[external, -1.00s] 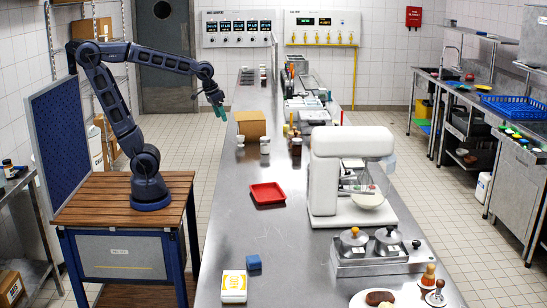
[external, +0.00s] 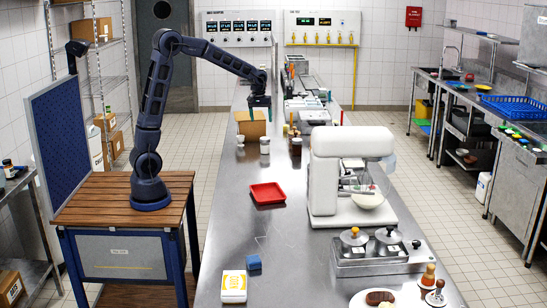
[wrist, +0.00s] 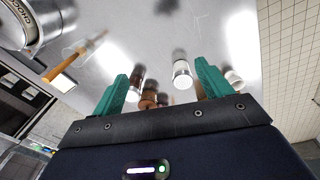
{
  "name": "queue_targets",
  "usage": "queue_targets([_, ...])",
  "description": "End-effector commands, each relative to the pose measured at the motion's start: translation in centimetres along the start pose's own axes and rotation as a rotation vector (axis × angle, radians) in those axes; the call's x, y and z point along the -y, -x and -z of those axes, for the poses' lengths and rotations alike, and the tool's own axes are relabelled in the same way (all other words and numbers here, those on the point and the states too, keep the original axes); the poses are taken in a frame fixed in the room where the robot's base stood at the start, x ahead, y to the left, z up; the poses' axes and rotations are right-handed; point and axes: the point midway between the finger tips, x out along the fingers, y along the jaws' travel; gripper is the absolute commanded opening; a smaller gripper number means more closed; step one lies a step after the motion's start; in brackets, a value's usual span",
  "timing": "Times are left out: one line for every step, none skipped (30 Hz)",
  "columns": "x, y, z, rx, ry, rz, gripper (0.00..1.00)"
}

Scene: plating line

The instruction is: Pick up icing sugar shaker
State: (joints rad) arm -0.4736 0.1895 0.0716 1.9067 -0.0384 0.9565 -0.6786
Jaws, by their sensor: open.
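Several small shakers and jars stand on the steel counter. A pale jar with a light top (external: 264,145) may be the icing sugar shaker; I cannot read its label. A smaller pale container (external: 240,140) stands left of it and a brown jar (external: 296,146) right of it. In the wrist view, a white-topped shaker (wrist: 182,73) lies between the fingers' lines, with another pale container (wrist: 233,79) near the right finger and a brown jar (wrist: 137,76) near the left. My gripper (external: 260,106) is open and empty, above the counter near the cardboard box; its teal fingers touch no shaker.
The cardboard box (external: 251,125) stands behind the shakers. A white mixer (external: 326,175) stands to the right, and a red tray (external: 267,194) lies nearer. Bare counter lies around the tray. In the wrist view, a large metal canister (wrist: 38,22) fills the upper left.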

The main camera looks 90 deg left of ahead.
Motion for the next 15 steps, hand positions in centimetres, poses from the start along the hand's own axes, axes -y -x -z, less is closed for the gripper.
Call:
queue_targets([0.2, -1.4, 1.8, 0.008, 0.043, 0.012, 0.78])
queue_targets([0.3, -2.0, 2.8, 0.011, 0.068, 0.018, 0.78])
queue_targets([0.5, -3.0, 4.0, 0.016, 0.101, 0.025, 0.78])
queue_targets([0.7, -3.7, 5.0, 0.019, 0.127, 0.031, 0.78])
queue_targets([0.9, -4.4, 5.9, 0.022, 0.151, 0.036, 0.78])
queue_targets([1.1, -5.3, 7.1, 0.026, 0.183, 0.043, 0.78])
queue_targets([1.4, -6.0, 7.9, 0.028, 0.206, 0.049, 0.78])
queue_targets([1.6, -6.6, 8.7, 0.030, 0.228, 0.053, 0.78])
queue_targets([1.9, -7.5, 9.6, 0.034, 0.253, 0.059, 0.78])
queue_targets([2.1, -8.0, 10.3, 0.035, 0.272, 0.063, 0.78])
queue_targets([2.3, -8.5, 10.9, 0.037, 0.289, 0.066, 0.78])
queue_targets([2.5, -9.1, 11.5, 0.039, 0.307, 0.071, 0.78])
queue_targets([2.7, -9.5, 11.9, 0.041, 0.319, 0.073, 0.78])
queue_targets([2.8, -9.8, 12.3, 0.042, 0.330, 0.076, 0.78])
queue_targets([3.0, -10.1, 12.7, 0.042, 0.341, 0.077, 0.78])
